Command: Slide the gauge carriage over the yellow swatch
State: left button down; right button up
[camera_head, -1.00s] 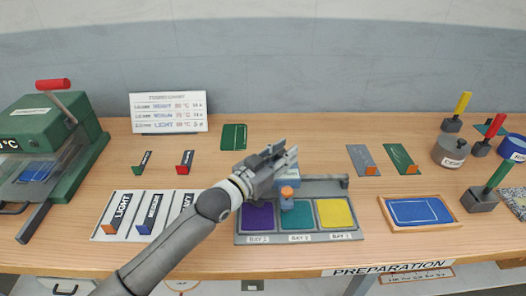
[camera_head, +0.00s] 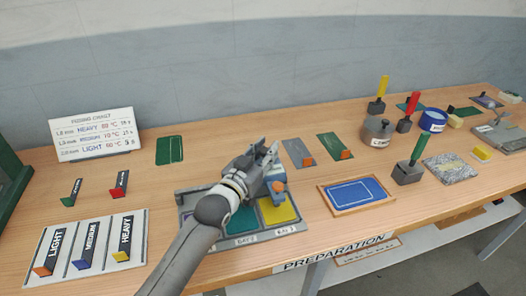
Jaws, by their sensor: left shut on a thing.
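The gauge carriage (camera_head: 279,199) is a small blue block with an orange knob on its front, on the rail at the back of the grey swatch tray (camera_head: 262,237). My left gripper (camera_head: 262,160) is shut on the carriage from above and hides much of it. The carriage's front overlaps the upper part of the yellow swatch (camera_head: 281,212), at the tray's right end. The teal swatch (camera_head: 243,221) is to its left, partly behind my arm. The left bay is mostly hidden by my arm. My right gripper is not in view.
A framed blue screen (camera_head: 358,193) lies right of the tray. Grey (camera_head: 298,152) and green (camera_head: 336,146) cards lie behind it. A rack of labelled tools (camera_head: 92,248) is at the left. Handled stamps and a round pot (camera_head: 376,131) stand at the right.

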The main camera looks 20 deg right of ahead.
pick_arm(q)
jog(key=shift+s+d+r, duration=0.1)
jog(key=shift+d, duration=0.05)
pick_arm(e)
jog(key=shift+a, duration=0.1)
pick_arm(q)
jog(key=c, duration=1.5)
grip_release()
jog(key=o, duration=0.3)
jog(key=shift+d, duration=0.15)
jog(key=shift+a, duration=0.25)
jog(key=v, duration=1.1)
jog(key=shift+s+a, duration=0.15)
jog(key=shift+s, duration=0.15)
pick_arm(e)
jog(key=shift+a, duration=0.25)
